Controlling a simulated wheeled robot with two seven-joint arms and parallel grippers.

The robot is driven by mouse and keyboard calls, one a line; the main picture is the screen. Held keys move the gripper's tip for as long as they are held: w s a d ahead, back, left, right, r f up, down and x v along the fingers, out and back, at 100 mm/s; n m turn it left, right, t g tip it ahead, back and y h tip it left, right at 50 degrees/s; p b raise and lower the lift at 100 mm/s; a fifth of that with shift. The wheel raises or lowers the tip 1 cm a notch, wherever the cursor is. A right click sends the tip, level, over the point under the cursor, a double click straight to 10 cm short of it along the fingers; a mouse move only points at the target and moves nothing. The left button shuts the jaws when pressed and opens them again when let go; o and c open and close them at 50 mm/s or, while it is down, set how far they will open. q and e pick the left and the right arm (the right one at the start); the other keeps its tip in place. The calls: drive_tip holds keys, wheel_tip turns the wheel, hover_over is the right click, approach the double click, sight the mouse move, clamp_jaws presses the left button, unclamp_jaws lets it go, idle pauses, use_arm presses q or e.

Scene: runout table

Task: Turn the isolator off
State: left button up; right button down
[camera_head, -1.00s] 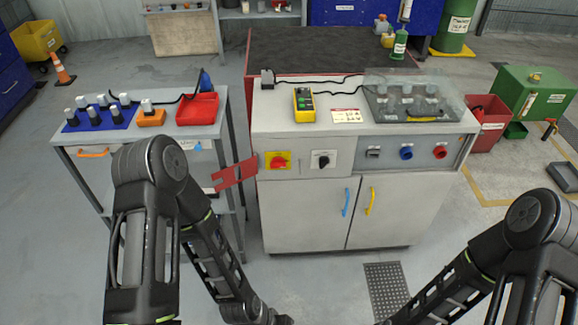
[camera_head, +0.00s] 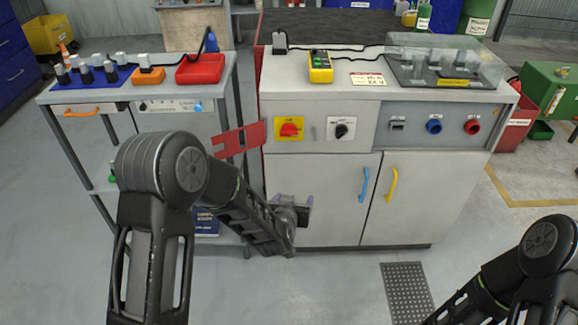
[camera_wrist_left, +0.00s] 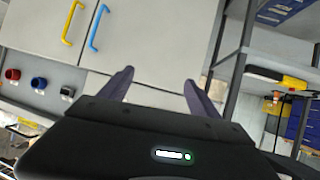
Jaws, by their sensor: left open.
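The isolator (camera_head: 289,129) is a red rotary knob on a yellow plate, at the left of the grey cabinet's front panel. Its knob looks turned roughly crosswise; the exact setting is too small to tell. My left gripper (camera_head: 303,205) is below the isolator, in front of the cabinet doors, apart from the knob. In the left wrist view its two fingers (camera_wrist_left: 158,80) are spread with nothing between them, and the isolator is not visible there. My right arm shows at the lower right of the head view, its gripper out of frame.
A black rotary switch (camera_head: 341,130) sits right of the isolator. A red bracket (camera_head: 239,138) sticks out at the cabinet's left edge. Blue (camera_head: 364,184) and yellow (camera_head: 391,185) door handles are to the right. A side table (camera_head: 150,100) stands left.

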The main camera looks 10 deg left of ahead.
use_arm(q)
drive_tip(key=w+a+r+t+y+b, duration=0.2)
drive_tip(key=w+r+t+b, duration=0.15)
drive_tip(key=w+b, duration=0.2)
drive_tip(key=n+t+y+b, duration=0.2)
approach(289, 135)
drive_tip(key=w, duration=0.1)
drive_tip(key=shift+w+a+r+m, duration=0.15)
drive_tip(key=shift+w+a+m, duration=0.05)
drive_tip(key=shift+m, duration=0.1)
use_arm(e)
wheel_tip(289, 135, down, 11)
drive_tip(key=shift+w, duration=0.15)
use_arm(q)
drive_tip(key=b+x, duration=0.1)
drive_tip(key=x, duration=0.6)
drive_tip(key=shift+w+a, duration=0.1)
drive_tip(key=shift+w, duration=0.3)
use_arm(e)
drive_tip(key=shift+w+d+f, duration=0.1)
drive_tip(key=shift+d+f, duration=0.05)
drive_tip(key=shift+f, duration=0.25)
use_arm(q)
drive_tip(key=shift+c, duration=0.4)
drive_tip(key=c, duration=1.3)
